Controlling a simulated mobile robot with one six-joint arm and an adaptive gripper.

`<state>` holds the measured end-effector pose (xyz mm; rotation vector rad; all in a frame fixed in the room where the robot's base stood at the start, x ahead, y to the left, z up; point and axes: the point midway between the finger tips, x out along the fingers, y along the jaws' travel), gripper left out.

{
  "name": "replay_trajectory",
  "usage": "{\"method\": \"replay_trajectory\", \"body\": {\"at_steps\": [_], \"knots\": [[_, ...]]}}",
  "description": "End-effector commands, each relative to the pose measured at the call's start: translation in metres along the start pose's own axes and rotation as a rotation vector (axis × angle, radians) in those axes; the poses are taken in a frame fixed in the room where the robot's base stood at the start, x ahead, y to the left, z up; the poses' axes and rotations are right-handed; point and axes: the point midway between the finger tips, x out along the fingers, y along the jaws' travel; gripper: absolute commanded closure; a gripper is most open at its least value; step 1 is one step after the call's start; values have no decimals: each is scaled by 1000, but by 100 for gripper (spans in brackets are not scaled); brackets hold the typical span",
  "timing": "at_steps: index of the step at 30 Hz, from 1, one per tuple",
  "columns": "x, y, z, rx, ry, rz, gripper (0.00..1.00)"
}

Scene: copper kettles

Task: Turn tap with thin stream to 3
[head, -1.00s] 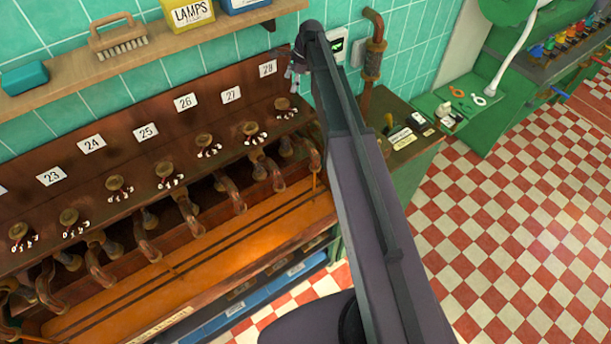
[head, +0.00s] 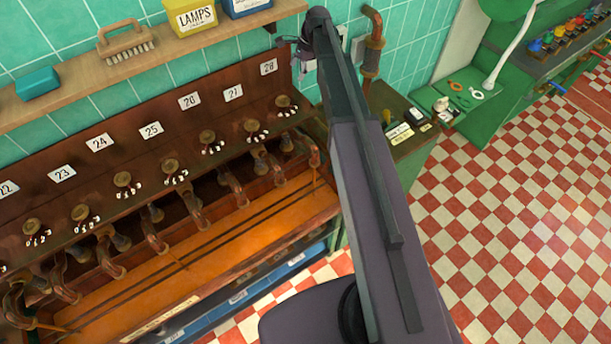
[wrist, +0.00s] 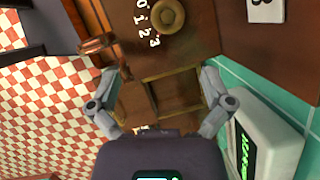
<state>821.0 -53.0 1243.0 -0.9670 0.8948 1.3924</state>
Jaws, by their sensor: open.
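A row of brass tap knobs with 0-to-3 marks runs along the brown wooden rack, under numbered plates from 22 to 28. The knob under plate 28 (head: 284,101) is the rightmost. A thin streak seems to hang below the rightmost copper spout (head: 315,156); fainter streaks show under other spouts, too small to compare. In the wrist view a knob (wrist: 168,16) sits at the top, with its marks at its lower left. My gripper (wrist: 160,75) is open and empty, apart from this knob. In the head view my gripper (head: 303,48) is beyond the rack's right end, partly hidden by my arm.
A shelf (head: 150,65) with a brush and boxes runs above the rack. A white box with a green screen (wrist: 262,145) is close to my gripper's right finger. A copper pipe (head: 373,45) and green cabinet stand to the right. The checkered floor is clear.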

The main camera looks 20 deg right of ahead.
Motion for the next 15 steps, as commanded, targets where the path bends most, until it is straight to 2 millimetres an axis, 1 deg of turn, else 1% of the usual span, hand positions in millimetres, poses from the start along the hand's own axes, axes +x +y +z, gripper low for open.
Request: {"method": "replay_trajectory", "body": {"at_steps": [1, 4, 15], "knots": [[7, 6, 0, -21, 5, 1, 0], [14, 14, 1, -63, 15, 3, 0], [48, 54, 2, -270, 65, 21, 0]]}}
